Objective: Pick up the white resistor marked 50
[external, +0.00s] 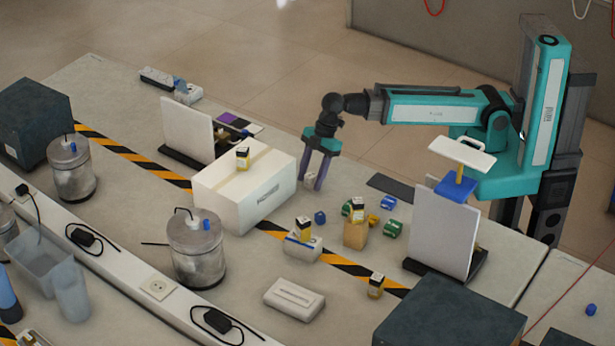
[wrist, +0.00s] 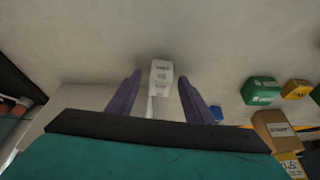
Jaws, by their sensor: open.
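A small white block (wrist: 161,74) with dark marking sits on the table between my fingers in the wrist view; the marking is too blurred to read. In the external view the white block (external: 309,180) shows partly between the fingers, just right of the white box. My gripper (external: 312,186) is open and points down around it, with its purple fingertips near the table. In the wrist view my gripper (wrist: 158,80) has one finger on each side of the block, with gaps visible. I cannot tell whether either finger touches it.
A large white box (external: 240,195) stands close left of my gripper. Blue (external: 320,217), green (external: 393,229) and yellow (external: 374,220) blocks and a cardboard box (external: 355,235) lie to the right. A grey upright panel (external: 440,235) stands further right. The table behind the gripper is fairly clear.

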